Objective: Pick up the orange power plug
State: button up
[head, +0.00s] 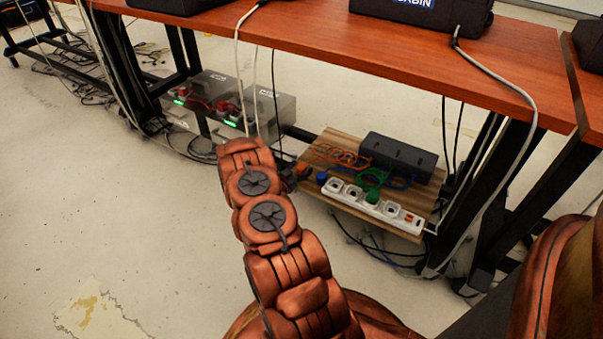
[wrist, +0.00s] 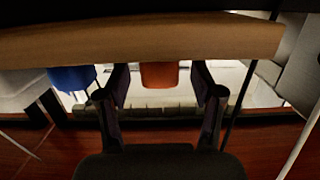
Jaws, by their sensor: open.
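The orange power plug (wrist: 160,75) shows in the wrist view, just past the wooden board's edge and between my two fingers. My gripper (wrist: 160,85) is open, with one finger on each side of the plug; I cannot tell whether either touches it. In the head view, my arm reaches to the left end of the wooden board (head: 345,146), and my gripper is mostly hidden there.
A blue plug (wrist: 72,78) is left of the orange one in the wrist view. The board holds a white power strip (head: 370,205), a green cable (head: 374,180) and a black box (head: 398,156). The red-brown tabletop (head: 400,45) hangs above. Grey boxes (head: 215,95) stand left.

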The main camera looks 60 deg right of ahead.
jog(key=c, duration=1.3)
jog(key=shift+o, duration=0.2)
jog(key=shift+r, duration=0.15)
